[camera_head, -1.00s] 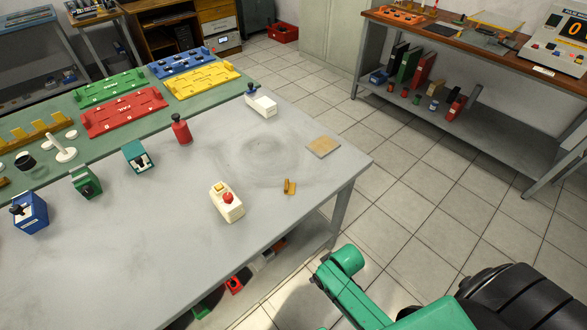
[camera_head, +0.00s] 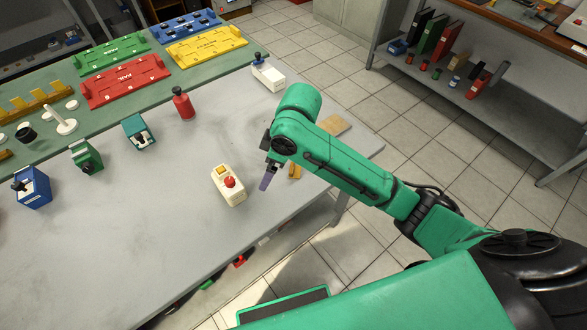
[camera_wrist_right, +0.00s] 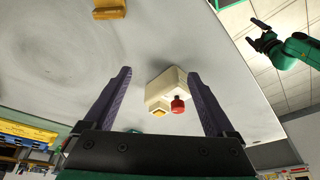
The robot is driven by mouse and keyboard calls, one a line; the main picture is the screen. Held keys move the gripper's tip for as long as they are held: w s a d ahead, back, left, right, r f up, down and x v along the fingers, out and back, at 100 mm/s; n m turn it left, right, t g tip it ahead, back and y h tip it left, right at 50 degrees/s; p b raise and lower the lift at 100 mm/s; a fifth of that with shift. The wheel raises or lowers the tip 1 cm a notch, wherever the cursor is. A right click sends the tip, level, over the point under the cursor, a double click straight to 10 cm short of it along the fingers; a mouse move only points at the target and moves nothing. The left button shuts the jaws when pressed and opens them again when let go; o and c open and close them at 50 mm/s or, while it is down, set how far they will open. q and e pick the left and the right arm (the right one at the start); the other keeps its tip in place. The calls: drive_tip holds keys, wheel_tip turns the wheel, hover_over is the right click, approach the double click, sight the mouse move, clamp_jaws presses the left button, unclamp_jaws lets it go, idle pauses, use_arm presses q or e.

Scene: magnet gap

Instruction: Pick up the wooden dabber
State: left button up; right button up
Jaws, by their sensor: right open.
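The wooden dabber (camera_head: 295,171) is a small tan piece on the grey table near its right edge, partly hidden behind my right arm in the head view. It also shows at the top edge of the right wrist view (camera_wrist_right: 110,10), cut off by the frame. My right gripper (camera_head: 265,182) is over the table, just left of the dabber and apart from it. Its two fingers stand wide apart in the right wrist view (camera_wrist_right: 159,75), with nothing between them. My left gripper (camera_wrist_right: 254,32) shows far off at the upper right there, its fingers spread and empty.
A cream box with a red button (camera_head: 229,184) stands close left of my right gripper. A flat tan square (camera_head: 333,124) lies behind the arm. A red bottle (camera_head: 183,103) and a white box (camera_head: 268,75) stand farther back. The table's front left is clear.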

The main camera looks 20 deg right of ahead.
sight(293, 168)
drive_tip(key=w+d+r+n+g+h, duration=0.1)
drive_tip(key=w+d+r+g+h, duration=0.2)
drive_tip(key=d+r, duration=0.4)
drive_tip(key=shift+t, duration=0.7)
drive_tip(key=f, duration=0.5)
drive_tip(key=w+f, duration=0.1)
drive_tip(key=f, duration=0.4)
drive_tip(key=f+p, duration=0.1)
drive_tip(key=f, duration=0.3)
drive_tip(key=shift+w+f, duration=0.3)
drive_tip(key=shift+f, duration=0.1)
clamp_jaws()
drive_tip(key=shift+r, duration=0.1)
wheel_tip(293, 168, up, 20)
drive_tip(key=c, duration=0.9)
unclamp_jaws()
drive_tip(key=c, duration=0.4)
